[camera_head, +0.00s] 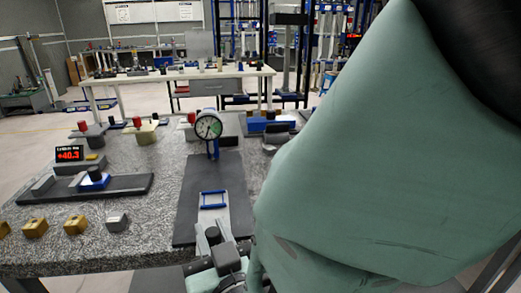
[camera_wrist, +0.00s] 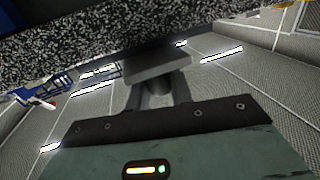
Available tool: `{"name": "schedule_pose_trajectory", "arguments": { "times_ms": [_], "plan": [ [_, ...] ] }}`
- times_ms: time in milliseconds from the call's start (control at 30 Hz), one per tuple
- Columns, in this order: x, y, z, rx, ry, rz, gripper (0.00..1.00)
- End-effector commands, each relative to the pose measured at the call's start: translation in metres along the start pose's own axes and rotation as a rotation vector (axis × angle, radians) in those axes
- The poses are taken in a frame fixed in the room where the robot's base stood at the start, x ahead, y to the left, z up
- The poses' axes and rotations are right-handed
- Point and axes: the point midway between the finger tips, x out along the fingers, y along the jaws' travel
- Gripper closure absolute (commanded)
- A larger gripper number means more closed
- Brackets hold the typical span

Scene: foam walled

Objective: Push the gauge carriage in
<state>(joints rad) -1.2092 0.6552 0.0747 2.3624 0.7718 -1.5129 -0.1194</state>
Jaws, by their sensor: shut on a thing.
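The gauge carriage (camera_head: 212,199) is a pale slide with a blue rectangular frame, on a dark plate (camera_head: 232,172) on the granite table. A round dial gauge (camera_head: 208,127) stands upright on a blue post behind it. My gripper (camera_head: 214,237) is at the table's near edge, at the carriage's near end. In the wrist view my gripper (camera_wrist: 155,92) is shut on a flat grey piece (camera_wrist: 157,66), which seems to be the carriage's near end. My arm cover hides the right side of the table, and the exact contact is hard to see.
On the left, a red display (camera_head: 69,153) reads about +40.3 beside a blue block with a black knob (camera_head: 95,175). Several brass blocks (camera_head: 75,224) and a grey block (camera_head: 117,221) line the near left. The dark plate is clear between the carriage and the dial post.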

Motion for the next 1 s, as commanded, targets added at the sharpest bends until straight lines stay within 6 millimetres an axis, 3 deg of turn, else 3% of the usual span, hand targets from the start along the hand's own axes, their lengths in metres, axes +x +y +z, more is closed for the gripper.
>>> {"name": "schedule_pose_trajectory", "arguments": {
  "times_ms": [33, 67, 267, 500, 633, 1000],
  "plan": [
    [0.0, 0.0, 0.0, 0.0, 0.0, 0.0, 0.94],
    [0.0, 0.0, 0.0, 0.0, 0.0, 0.0, 1.0],
    [0.008, 0.002, 0.001, 0.001, 0.0, 0.002, 1.0],
    [0.061, 0.017, 0.002, 0.003, 0.001, 0.004, 1.0],
    [0.081, 0.022, 0.001, 0.001, 0.0, 0.002, 1.0],
    [0.087, 0.023, 0.0, -0.001, -0.001, -0.002, 1.0]
  ]
}}
